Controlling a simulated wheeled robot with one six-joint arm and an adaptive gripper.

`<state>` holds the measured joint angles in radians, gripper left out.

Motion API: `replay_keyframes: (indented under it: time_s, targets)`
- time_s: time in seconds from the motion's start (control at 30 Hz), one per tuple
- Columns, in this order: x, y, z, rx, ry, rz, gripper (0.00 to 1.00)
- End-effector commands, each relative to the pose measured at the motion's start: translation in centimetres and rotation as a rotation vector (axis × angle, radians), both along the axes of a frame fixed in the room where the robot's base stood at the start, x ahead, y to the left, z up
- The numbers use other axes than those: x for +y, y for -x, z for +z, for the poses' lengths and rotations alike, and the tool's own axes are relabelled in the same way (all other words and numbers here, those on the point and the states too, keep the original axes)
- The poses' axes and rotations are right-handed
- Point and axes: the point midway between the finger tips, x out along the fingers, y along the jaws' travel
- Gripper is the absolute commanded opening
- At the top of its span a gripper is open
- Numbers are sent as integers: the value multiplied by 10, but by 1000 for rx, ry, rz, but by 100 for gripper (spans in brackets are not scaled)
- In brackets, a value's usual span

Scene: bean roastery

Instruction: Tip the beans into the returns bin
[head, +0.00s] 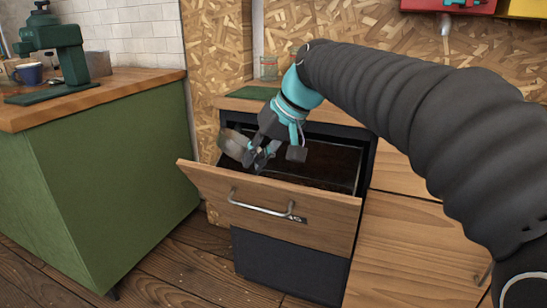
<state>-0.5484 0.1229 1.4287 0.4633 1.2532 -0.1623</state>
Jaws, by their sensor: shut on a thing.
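My gripper (262,157) is in the middle of the head view, above the left part of an open drawer. It is shut on a grey, cup-like container (233,145) that is tilted on its side. The open drawer, which looks like the returns bin (270,197), has a wooden front with a metal handle (261,208) and a small label. Its inside is dark, and brownish matter shows at the bottom; I cannot tell whether it is beans. The inside of the container is not clear, so I cannot see any beans in it.
A green counter (110,190) with a wooden top stands at the left, holding a green machine (62,55) and a blue mug (28,73). A glass jar (268,68) and a green mat (252,93) are on the cabinet top behind the drawer. Wooden drawer fronts (400,235) lie at the right.

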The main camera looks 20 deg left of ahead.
Motion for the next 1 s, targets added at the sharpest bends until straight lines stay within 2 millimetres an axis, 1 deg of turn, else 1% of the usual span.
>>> replay_keyframes:
  time_s: [0.43,1.0]
  targets:
    - [-7,-6,3,38,-48,-1,0]
    - [-11,-9,6,89,-107,0,0]
